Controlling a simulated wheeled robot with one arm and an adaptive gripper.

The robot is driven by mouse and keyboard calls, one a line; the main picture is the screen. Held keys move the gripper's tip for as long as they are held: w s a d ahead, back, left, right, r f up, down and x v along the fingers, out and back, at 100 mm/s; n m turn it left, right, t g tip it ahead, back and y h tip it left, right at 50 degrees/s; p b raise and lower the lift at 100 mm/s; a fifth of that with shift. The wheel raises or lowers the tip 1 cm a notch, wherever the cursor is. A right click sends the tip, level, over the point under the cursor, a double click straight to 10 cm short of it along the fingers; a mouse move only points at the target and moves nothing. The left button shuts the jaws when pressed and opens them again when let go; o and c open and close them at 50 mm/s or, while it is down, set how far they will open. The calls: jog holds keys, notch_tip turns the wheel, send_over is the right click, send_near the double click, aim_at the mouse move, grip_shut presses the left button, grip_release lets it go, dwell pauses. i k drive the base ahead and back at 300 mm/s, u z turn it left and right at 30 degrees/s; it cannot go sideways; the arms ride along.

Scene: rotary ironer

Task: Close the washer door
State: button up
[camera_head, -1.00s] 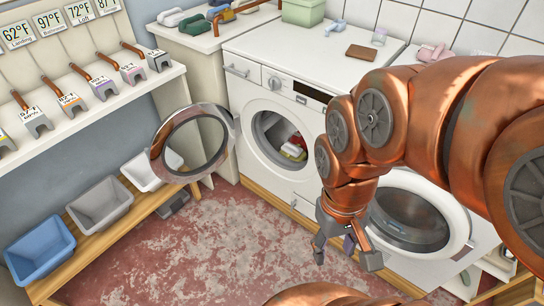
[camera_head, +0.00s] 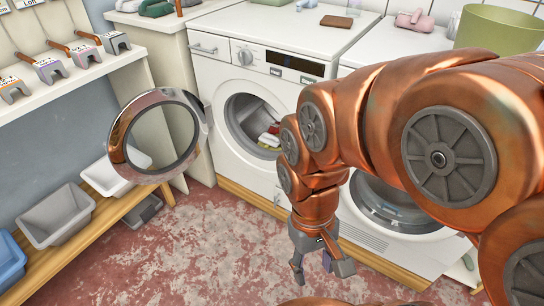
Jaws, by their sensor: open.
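The washer (camera_head: 222,95) is a white front loader on a wooden plinth. Its round door (camera_head: 118,126), a chrome ring with clear glass, stands wide open, swung out to the left of the drum opening (camera_head: 238,110). Some coloured laundry (camera_head: 268,138) shows inside the drum. My gripper (camera_head: 322,278) is open and empty, pointing down over the floor in front of the machines. It is to the right of the door and well apart from it. My copper arm hides part of the washer's right side.
A second white machine (camera_head: 402,248) with a closed round door stands at right, partly behind my arm. At left, a low wooden bench (camera_head: 98,226) holds several bins, below a shelf of grey-ended tools. The red worn floor (camera_head: 190,250) between is clear.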

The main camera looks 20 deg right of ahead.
aim_at(120, 130)
jog(key=z, duration=0.2)
jog(key=k, duration=0.55)
jog(key=u, duration=1.4)
jog(key=i, duration=2.15)
jog(key=z, duration=0.5)
